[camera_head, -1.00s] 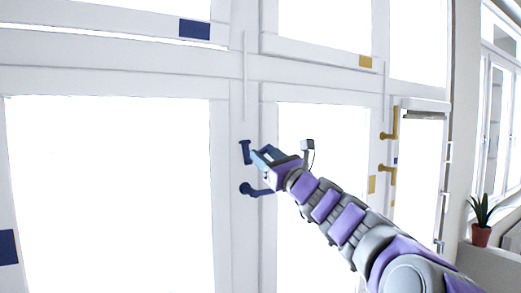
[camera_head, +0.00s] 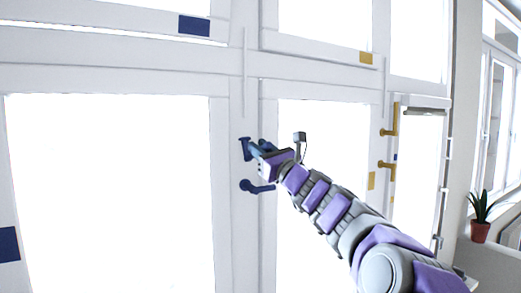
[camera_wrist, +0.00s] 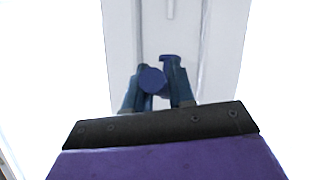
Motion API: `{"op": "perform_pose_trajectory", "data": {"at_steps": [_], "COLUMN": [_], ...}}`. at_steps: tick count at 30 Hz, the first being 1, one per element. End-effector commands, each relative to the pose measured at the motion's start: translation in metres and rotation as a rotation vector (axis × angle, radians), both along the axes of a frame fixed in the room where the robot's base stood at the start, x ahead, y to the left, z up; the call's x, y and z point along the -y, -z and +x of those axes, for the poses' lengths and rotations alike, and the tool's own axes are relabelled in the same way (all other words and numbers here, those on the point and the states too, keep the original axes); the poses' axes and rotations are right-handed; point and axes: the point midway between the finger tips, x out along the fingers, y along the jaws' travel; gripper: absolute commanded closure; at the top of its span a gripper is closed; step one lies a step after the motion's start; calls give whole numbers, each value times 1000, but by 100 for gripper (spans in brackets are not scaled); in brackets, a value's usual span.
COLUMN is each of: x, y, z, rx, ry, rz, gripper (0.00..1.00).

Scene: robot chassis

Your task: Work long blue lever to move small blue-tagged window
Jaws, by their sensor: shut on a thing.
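The upper blue lever (camera_head: 244,148) is mounted on the white post between two large panes. My gripper (camera_head: 259,149) is shut on it and hides much of its grip. In the wrist view, the round end of the blue lever (camera_wrist: 152,79) shows between the two fingers of my gripper (camera_wrist: 156,90). A second blue lever (camera_head: 257,187) sits just below, untouched, its grip pointing right. A window with a blue tag (camera_head: 194,26) is at the top left, with its frame cut by the picture edge. Another blue tag (camera_head: 8,245) is at the lower left on the large pane's frame.
Two yellow handles (camera_head: 388,167) are to the right, with yellow tags (camera_head: 366,58) near them. A thin vertical rod (camera_head: 246,75) runs above the upper lever. A potted plant (camera_head: 480,232) stands at the far right.

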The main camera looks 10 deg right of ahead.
Motion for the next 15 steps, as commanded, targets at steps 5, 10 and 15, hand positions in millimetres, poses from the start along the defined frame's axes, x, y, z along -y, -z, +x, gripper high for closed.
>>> {"op": "perform_pose_trajectory", "data": {"at_steps": [5, 10, 15], "x": [0, 0, 0], "y": [0, 0, 0], "z": [0, 0, 0], "rx": [0, 0, 2], "ry": [-1, -1, -1], "rz": [1, 1, 2], "gripper": [100, 100, 100]}}
